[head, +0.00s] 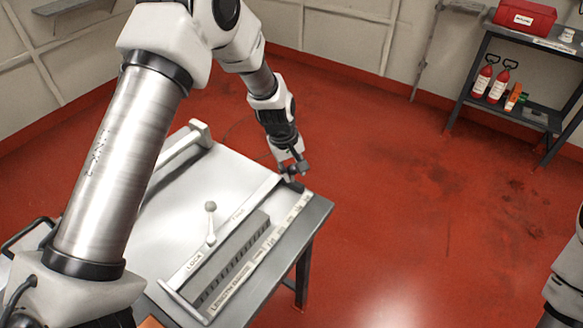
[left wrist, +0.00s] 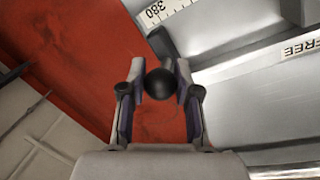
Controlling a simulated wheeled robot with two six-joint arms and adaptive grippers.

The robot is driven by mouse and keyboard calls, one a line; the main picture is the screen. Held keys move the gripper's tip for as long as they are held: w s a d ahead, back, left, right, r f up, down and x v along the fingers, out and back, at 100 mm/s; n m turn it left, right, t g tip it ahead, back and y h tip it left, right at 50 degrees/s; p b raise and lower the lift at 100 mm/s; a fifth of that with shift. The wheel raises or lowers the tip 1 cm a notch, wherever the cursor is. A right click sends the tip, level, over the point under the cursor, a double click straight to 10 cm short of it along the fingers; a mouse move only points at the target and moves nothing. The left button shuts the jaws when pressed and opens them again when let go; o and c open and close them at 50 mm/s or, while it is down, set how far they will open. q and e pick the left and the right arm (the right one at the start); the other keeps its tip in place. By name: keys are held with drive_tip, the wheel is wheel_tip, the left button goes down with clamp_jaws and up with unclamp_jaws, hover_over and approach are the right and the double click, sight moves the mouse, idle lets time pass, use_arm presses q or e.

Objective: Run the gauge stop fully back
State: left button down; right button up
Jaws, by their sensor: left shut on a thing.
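The length gauge lies along the near right edge of the bench, with a printed scale (head: 262,252) and a slotted rack beside it. At its far end is a dark block (head: 293,185), which appears to be the gauge stop. My left gripper (head: 291,172) is over this end. In the left wrist view my left gripper (left wrist: 159,72) is shut on a round black knob (left wrist: 159,86), close to the scale's 380 mark (left wrist: 158,11). My right gripper is out of view.
The grey bench (head: 318,212) ends just beyond the stop, with open red floor to its right. A raised pale bar (head: 183,147) crosses the back left of the bench.

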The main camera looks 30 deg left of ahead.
use_arm(q)
drive_tip(key=shift+w, duration=0.1)
drive_tip(key=c, duration=0.8)
unclamp_jaws()
drive_tip(key=shift+c, duration=0.2)
drive_tip(key=shift+w, duration=0.1)
drive_tip(key=r, duration=0.4)
drive_tip(key=s+a+r, duration=0.1)
drive_tip(key=r, duration=0.6)
drive_tip(key=shift+s+a+r, duration=0.3)
drive_tip(key=shift+s, duration=0.05)
